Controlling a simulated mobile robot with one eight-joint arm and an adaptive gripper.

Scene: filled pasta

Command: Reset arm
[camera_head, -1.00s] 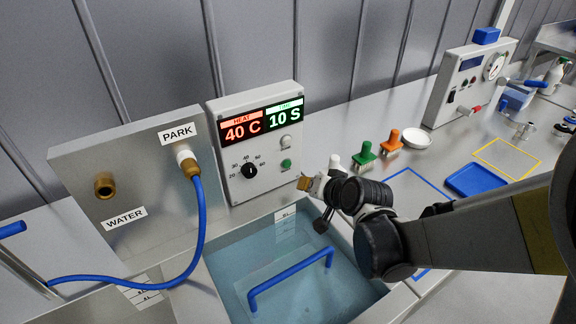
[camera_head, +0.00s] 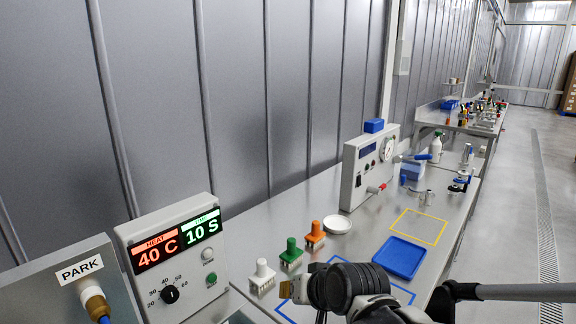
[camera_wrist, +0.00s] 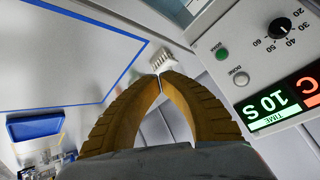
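My gripper (camera_wrist: 161,78) shows in the wrist view as two tan ribbed fingers whose tips meet, with nothing seen between them. In the head view my gripper (camera_head: 286,290) is at the lower middle, just right of a white-handled brush-like tool (camera_head: 262,274). In the wrist view the white tool (camera_wrist: 162,60) stands just beyond the fingertips; whether they touch cannot be told. My dark arm joints fill the bottom of the head view and hide part of the bench.
The control box (camera_head: 175,265) reads 40 C and 10 S, left of my gripper. Green (camera_head: 291,252) and orange (camera_head: 315,235) tools, a white dish (camera_head: 338,224) and a blue tray (camera_head: 401,257) stand on the bench. A gauge box (camera_head: 368,165) is further back.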

